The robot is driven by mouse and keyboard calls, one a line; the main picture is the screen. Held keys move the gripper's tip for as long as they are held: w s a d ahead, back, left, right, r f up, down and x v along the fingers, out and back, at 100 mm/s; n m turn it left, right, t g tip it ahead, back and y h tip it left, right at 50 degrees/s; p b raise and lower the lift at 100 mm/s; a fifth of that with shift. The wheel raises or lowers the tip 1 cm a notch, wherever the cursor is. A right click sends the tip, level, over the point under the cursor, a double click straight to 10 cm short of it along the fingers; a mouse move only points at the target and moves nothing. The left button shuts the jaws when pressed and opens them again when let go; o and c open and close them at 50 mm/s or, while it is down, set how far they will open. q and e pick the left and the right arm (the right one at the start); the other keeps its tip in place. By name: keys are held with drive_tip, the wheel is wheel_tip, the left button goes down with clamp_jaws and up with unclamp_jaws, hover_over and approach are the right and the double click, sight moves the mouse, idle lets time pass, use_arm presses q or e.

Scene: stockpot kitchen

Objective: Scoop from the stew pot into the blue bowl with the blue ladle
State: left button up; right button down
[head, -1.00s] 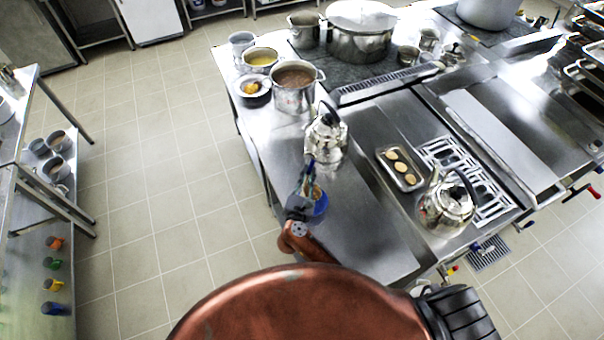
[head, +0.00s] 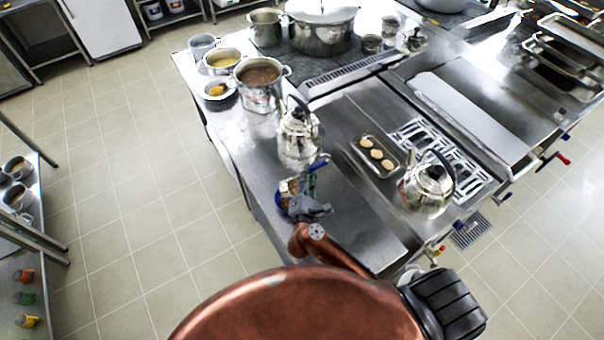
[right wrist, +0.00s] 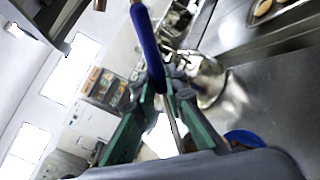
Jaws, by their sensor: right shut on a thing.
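The stew pot (head: 262,97), a steel pot with brown stew, stands at the counter's left side in the head view. The blue bowl (head: 284,202) sits on the front counter strip, partly hidden by my right gripper (head: 311,187); brownish contents show in it. A blue edge of it also shows in the right wrist view (right wrist: 246,138). My right gripper is beside and above the bowl, shut on the blue ladle, whose blue handle (right wrist: 148,45) rises from between the green-padded fingers (right wrist: 165,108). The ladle's scoop cannot be made out. My left gripper is not in view.
A steel kettle (head: 299,140) stands between the bowl and the stew pot. A second kettle (head: 426,190) and a tray with several pale pieces (head: 360,157) lie to the right. A pot with yellow contents (head: 222,68) and a small plate (head: 217,97) are beside the stew pot.

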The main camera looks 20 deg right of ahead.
drive_tip(key=s+d+f+m+b, duration=0.5)
drive_tip(key=d+f+m+b, duration=0.4)
drive_tip(key=b, duration=0.7)
drive_tip(key=shift+s+d+f+m, duration=0.25)
drive_tip(key=shift+f+m, duration=0.7)
drive_tip(key=shift+m, duration=0.05)
idle(1.1)
